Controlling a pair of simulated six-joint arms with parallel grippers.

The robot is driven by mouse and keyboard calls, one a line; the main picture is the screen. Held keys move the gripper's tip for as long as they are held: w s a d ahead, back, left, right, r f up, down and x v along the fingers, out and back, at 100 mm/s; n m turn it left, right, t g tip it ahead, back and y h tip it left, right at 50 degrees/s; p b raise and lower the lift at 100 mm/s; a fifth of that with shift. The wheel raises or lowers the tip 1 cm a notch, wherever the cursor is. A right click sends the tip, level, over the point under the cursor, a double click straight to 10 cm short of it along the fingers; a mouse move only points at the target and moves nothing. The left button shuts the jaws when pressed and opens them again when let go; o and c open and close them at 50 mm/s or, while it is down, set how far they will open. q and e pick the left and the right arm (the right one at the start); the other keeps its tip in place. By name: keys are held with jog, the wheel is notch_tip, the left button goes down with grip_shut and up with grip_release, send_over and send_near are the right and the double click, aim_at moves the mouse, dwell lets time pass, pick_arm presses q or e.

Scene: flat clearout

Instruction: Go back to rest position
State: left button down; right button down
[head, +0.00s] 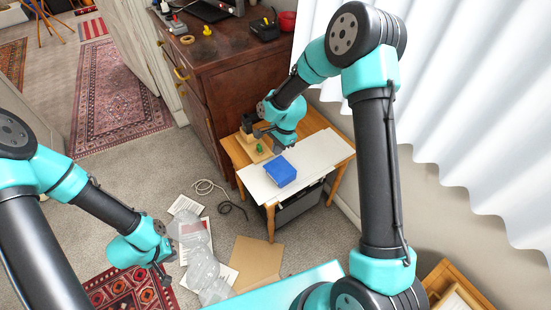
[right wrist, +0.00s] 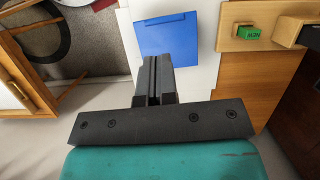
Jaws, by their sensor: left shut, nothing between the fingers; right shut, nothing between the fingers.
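My left gripper (head: 163,272) is shut and empty. It hangs low over the floor at the lower left of the head view, beside a translucent plastic wrap (head: 202,262). My right gripper (head: 280,143) is shut and empty above the small wooden table (head: 344,156), close to a blue box (head: 281,172) on a white sheet (head: 318,150). In the right wrist view, the shut fingers (right wrist: 153,75) point toward the near edge of the blue box (right wrist: 166,37). I cannot tell whether they touch it.
A green block (right wrist: 248,32) sits on a wooden piece at the table's back. A brown cabinet (head: 215,70) stands behind it. Papers (head: 186,205), cardboard (head: 257,262) and cables (head: 231,207) lie on the floor. White curtains (head: 470,110) hang at the right.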

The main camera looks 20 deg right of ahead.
jog(key=shift+v, duration=1)
jog(key=shift+s+a, duration=0.1)
jog(key=shift+a, duration=0.05)
jog(key=s+f+n+t, duration=0.1)
jog(key=s+f+n, duration=0.5)
jog(key=s, duration=0.5)
jog(key=s+f+n, duration=0.6)
jog(key=s+f, duration=0.1)
jog(key=s, duration=0.4)
jog(key=shift+n+t+y, duration=0.3)
jog(key=shift+t, duration=0.1)
